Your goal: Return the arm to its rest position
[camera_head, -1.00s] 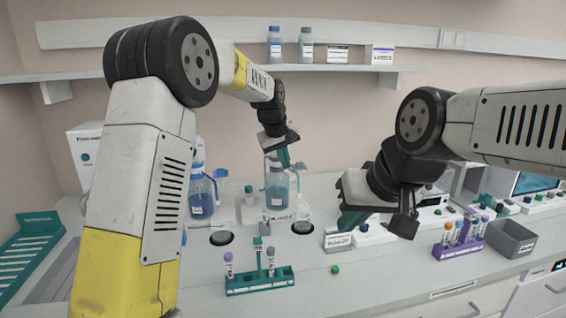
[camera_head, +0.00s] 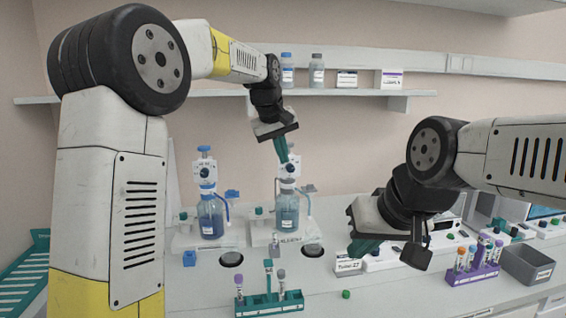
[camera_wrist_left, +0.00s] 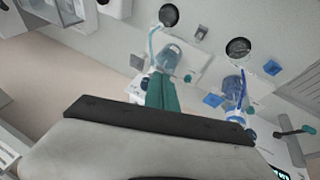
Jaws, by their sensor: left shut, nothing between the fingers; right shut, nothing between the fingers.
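My left gripper (camera_head: 281,150) hangs in the air in front of the back wall, above the right-hand dispenser bottle, its green fingers shut and empty. The same fingers show in the left wrist view (camera_wrist_left: 161,92), pointing over the bench with the bottles beyond them. My right gripper (camera_head: 362,247) is low over the bench at the right, its green fingers pointing left and down, shut and empty. Its fingertips are close above a small labelled block (camera_head: 349,266) in the picture; I cannot tell if they touch it.
A teal tube rack (camera_head: 270,304) is at the front, a purple rack (camera_head: 473,276) and grey bin (camera_head: 528,265) at the right. A green cap (camera_head: 346,294) lies on the bench. A wall shelf (camera_head: 200,95) runs behind.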

